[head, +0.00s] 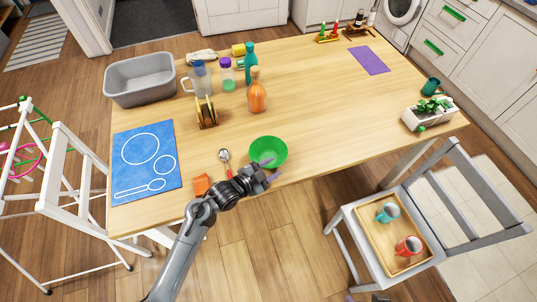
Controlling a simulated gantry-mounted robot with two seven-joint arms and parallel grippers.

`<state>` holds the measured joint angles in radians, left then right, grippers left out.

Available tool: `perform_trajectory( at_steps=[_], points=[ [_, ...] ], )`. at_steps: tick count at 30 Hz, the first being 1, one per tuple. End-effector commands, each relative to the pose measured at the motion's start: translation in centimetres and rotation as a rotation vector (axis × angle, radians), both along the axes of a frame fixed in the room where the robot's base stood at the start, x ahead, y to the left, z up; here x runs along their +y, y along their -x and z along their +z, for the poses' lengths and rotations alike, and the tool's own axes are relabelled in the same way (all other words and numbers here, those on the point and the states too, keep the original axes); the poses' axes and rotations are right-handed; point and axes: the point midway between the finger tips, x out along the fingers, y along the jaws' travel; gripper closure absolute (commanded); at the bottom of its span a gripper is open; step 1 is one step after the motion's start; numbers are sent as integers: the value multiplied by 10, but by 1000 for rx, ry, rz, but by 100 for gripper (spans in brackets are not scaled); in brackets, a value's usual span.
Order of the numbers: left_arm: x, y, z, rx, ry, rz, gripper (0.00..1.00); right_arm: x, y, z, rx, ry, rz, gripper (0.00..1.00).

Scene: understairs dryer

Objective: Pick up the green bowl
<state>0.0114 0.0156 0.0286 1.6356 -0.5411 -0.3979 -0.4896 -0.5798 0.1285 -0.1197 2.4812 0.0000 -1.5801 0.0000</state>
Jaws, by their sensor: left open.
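The green bowl (269,149) stands upright near the front edge of the wooden table, right of the middle of the blue mat and spoon. It looks empty. My left gripper (272,168) is open at the bowl's near side, its fingertips overlapping the near rim in the head view. I cannot tell whether a finger touches the bowl or reaches inside it. Part of the bowl's near wall is hidden behind the gripper. My right gripper does not show clearly.
A red-handled spoon (226,160) and an orange block (202,185) lie left of the bowl. An orange bottle (257,95) and a wooden rack (207,114) stand behind. A chair (440,205) holding a tray is at the right. The table right of the bowl is clear.

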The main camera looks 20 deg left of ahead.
Motion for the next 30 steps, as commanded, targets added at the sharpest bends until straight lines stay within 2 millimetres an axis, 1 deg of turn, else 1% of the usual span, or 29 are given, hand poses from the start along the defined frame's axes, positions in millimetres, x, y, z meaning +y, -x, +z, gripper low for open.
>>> perform_trajectory(
  at_steps=[1,4,12,14,21,30],
  points=[
    [-3,-5,-2,0,2,0,55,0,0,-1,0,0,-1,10],
    [-6,-10,-4,0,-1,0,55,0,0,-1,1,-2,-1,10],
    [-7,-12,-6,0,-1,0,55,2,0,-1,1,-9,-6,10],
    [-6,-12,-6,0,-1,0,63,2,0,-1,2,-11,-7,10],
    [-6,-11,-6,1,-1,-1,100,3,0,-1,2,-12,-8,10],
    [-6,-12,-5,0,-2,0,100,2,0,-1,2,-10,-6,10]
  ],
)
